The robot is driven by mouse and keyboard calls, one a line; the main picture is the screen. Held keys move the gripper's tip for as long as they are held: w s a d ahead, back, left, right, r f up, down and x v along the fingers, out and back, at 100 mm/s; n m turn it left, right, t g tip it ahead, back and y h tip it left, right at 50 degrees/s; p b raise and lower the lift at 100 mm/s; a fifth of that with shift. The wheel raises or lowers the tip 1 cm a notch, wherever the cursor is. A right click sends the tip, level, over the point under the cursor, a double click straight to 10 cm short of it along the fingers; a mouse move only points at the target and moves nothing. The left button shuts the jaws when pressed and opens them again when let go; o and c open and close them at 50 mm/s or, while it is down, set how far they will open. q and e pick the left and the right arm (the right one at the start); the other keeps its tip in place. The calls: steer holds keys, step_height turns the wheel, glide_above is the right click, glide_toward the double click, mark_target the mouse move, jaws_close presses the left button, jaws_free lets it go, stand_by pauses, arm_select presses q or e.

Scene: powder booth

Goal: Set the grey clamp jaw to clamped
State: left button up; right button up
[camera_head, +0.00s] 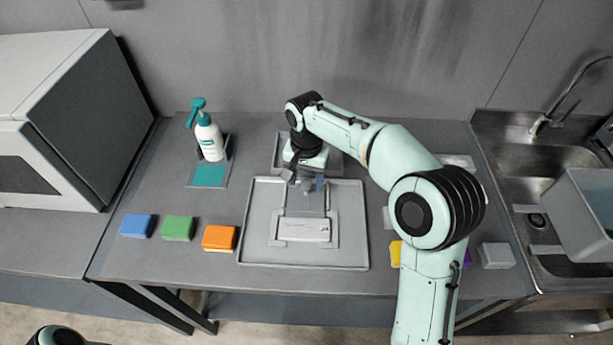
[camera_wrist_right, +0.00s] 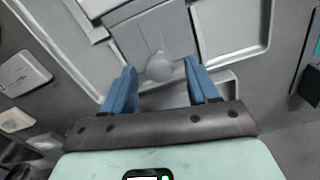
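The grey clamp jaw (camera_head: 305,203) is a flat plate with a round knob at its far end. It lies on the grey tray (camera_head: 350,252), behind a pale block (camera_head: 303,229) in a holder. In the right wrist view the jaw (camera_wrist_right: 148,35) and its knob (camera_wrist_right: 160,68) show close up. My right gripper (camera_head: 305,181) is open, its blue fingers on either side of the knob with a visible gap at each side. It also shows in the right wrist view (camera_wrist_right: 161,74). My left gripper is out of view.
Blue (camera_head: 138,226), green (camera_head: 178,228) and orange (camera_head: 219,238) blocks lie left of the tray. A spray bottle (camera_head: 208,138) stands behind them. Another tray (camera_head: 335,163) lies behind the gripper. A sink (camera_head: 540,165) is at right. My right arm hides part of the bench.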

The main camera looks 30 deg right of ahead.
steer(key=shift+r, duration=0.1)
arm_select(q)
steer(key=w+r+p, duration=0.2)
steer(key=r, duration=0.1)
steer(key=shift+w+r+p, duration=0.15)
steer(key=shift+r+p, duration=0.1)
steer(key=shift+p, duration=0.15)
arm_select(e)
step_height(320, 180, up, 13)
